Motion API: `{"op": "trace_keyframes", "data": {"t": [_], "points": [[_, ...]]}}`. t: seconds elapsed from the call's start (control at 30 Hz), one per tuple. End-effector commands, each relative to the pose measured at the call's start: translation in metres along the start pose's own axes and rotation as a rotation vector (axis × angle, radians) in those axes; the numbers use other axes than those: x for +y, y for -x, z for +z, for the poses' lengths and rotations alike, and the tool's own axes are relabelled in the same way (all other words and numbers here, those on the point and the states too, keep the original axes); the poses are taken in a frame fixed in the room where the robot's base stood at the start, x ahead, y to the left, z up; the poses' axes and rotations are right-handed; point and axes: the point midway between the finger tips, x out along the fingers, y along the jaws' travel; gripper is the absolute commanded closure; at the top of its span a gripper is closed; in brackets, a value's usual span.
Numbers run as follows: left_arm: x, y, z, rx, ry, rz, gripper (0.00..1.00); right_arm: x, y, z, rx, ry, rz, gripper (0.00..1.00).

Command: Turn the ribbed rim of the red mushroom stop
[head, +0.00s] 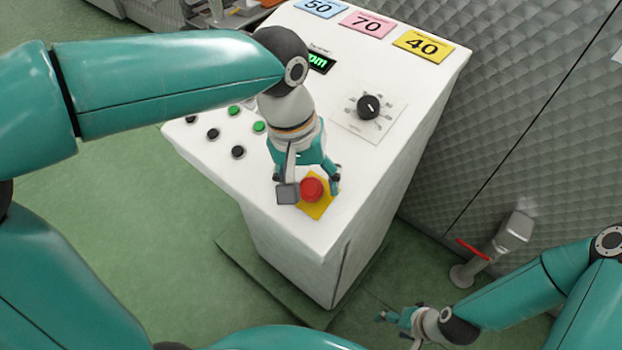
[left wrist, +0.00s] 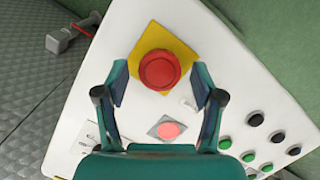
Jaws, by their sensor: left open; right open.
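The red mushroom stop (head: 312,189) sits on a yellow square plate (head: 320,209) near the front corner of the white console. In the left wrist view the red stop (left wrist: 160,70) lies ahead of the fingers, on its yellow plate (left wrist: 178,45). My left gripper (head: 312,190) is open above the console, with its fingers on either side of the stop in the head view. In the left wrist view my left gripper (left wrist: 160,90) shows a gap between each finger and the stop. My right gripper (head: 383,316) is open and empty, low beside the console.
A red-handled valve (head: 475,250) stands by the quilted wall.

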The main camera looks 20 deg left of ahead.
Motion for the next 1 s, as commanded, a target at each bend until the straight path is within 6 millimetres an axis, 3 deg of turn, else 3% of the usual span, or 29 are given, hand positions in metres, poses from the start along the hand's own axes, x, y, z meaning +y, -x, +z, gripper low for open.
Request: {"op": "trace_keyframes", "data": {"t": [0.13,0.5,1.0], "points": [[0.0000,0.0001,-0.0001,0.000,0.000,0.000,0.32,0.0000,0.0000,0.0000,0.000,0.000,0.000,0.32],[0.0000,0.0004,-0.0001,0.000,0.000,0.000,0.92,0.0000,0.0000,0.0001,0.000,0.000,0.000,0.32],[0.0001,0.0012,0.0003,-0.002,-0.117,-0.030,0.92,-0.0016,0.0043,0.0001,0.000,0.000,0.000,0.32]]}}
